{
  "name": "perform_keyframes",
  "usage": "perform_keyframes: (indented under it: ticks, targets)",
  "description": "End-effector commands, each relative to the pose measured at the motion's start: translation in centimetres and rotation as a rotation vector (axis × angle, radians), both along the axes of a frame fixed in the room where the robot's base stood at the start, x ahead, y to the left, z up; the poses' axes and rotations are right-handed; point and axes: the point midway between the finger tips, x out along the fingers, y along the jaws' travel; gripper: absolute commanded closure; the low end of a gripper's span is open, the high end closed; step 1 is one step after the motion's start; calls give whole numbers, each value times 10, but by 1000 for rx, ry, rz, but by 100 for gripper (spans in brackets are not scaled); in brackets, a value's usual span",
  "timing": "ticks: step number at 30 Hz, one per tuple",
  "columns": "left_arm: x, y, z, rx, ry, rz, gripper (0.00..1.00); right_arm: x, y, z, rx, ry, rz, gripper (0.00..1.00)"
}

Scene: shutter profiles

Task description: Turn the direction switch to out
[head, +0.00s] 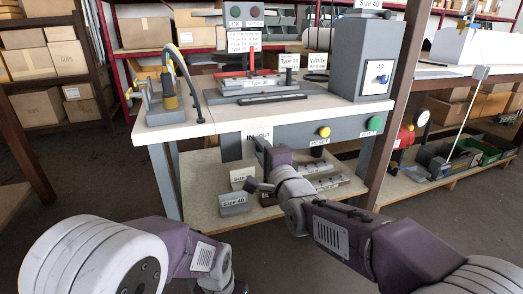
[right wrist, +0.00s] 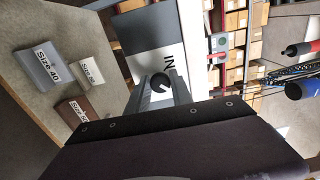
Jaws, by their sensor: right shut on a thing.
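The direction switch is a round black knob (right wrist: 160,83) on the grey front panel of the workbench, seen in the right wrist view with the IN label beside it. My right gripper (right wrist: 160,94) has its grey fingers on either side of the knob and is shut on it. In the head view my right gripper (head: 262,145) reaches the panel between the IN and OUT lettering and covers the knob; the OUT lettering is partly hidden. I cannot tell which way the knob points. My left arm shows at the lower left, but its gripper is not in view.
A yellow RESET button (head: 324,131) and a green button (head: 374,123) sit right on the same panel. A grey machine box (head: 366,60) and a red-barred fixture (head: 250,79) stand on the bench. Several Size-labelled blocks, including a Size 40 block (head: 233,203), lie on the lower shelf.

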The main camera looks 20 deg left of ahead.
Motion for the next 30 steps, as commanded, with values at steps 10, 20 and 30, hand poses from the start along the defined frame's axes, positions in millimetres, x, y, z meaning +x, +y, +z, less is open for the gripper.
perform_keyframes:
  ticks: [10,20,30]
  targets:
    - [0,0,0,0,0,0,64,0,0,-1,-2,2,0,52]
    - [0,0,6,0,0,0,64,-9,-6,2,-3,2,0,52]
    - [0,0,30,0,0,0,64,-63,-42,3,-2,2,1,52]
